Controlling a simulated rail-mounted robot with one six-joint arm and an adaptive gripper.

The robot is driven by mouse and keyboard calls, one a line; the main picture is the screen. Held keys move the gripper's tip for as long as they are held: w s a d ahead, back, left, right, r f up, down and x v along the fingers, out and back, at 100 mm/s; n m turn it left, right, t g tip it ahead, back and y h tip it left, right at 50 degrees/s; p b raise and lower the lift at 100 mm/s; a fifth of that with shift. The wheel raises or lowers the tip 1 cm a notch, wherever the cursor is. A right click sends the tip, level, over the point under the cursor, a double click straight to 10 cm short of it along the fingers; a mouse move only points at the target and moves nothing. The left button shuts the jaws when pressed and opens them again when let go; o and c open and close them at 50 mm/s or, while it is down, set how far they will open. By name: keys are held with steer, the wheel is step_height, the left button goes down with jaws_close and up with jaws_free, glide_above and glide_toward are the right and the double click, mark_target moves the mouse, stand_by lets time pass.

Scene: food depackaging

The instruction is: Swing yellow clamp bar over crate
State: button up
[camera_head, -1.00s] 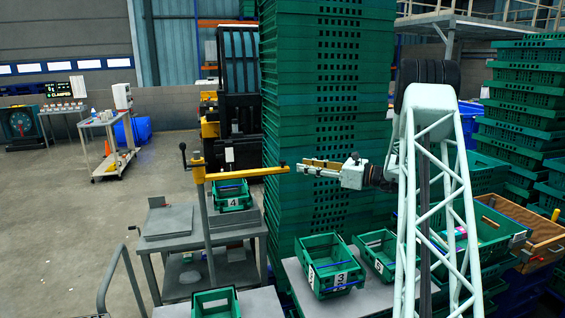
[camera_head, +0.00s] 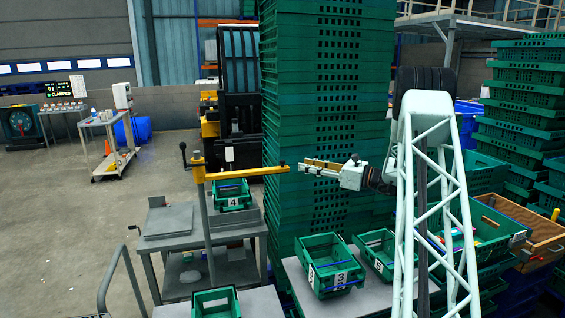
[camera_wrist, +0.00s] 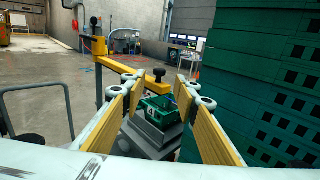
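The yellow clamp bar (camera_head: 240,173) reaches right from its upright post, level above the green crate marked 4 (camera_head: 232,202). In the wrist view the bar (camera_wrist: 118,67) runs from the post at left to a black knob (camera_wrist: 158,74) near its free end, with the crate (camera_wrist: 158,110) below. My gripper (camera_head: 303,167) is just right of the bar's free end in the head view. In the wrist view its two yellow-padded fingers (camera_wrist: 158,88) are apart with nothing held between them. I cannot tell whether a finger touches the bar.
The crate stands on a grey metal table (camera_head: 180,243). Other green crates (camera_head: 330,266) stand on a table at the front. A tall stack of green crates (camera_head: 325,110) rises close behind my gripper.

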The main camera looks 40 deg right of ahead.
steer(key=x, duration=1.2)
jaws_close()
stand_by(0.3)
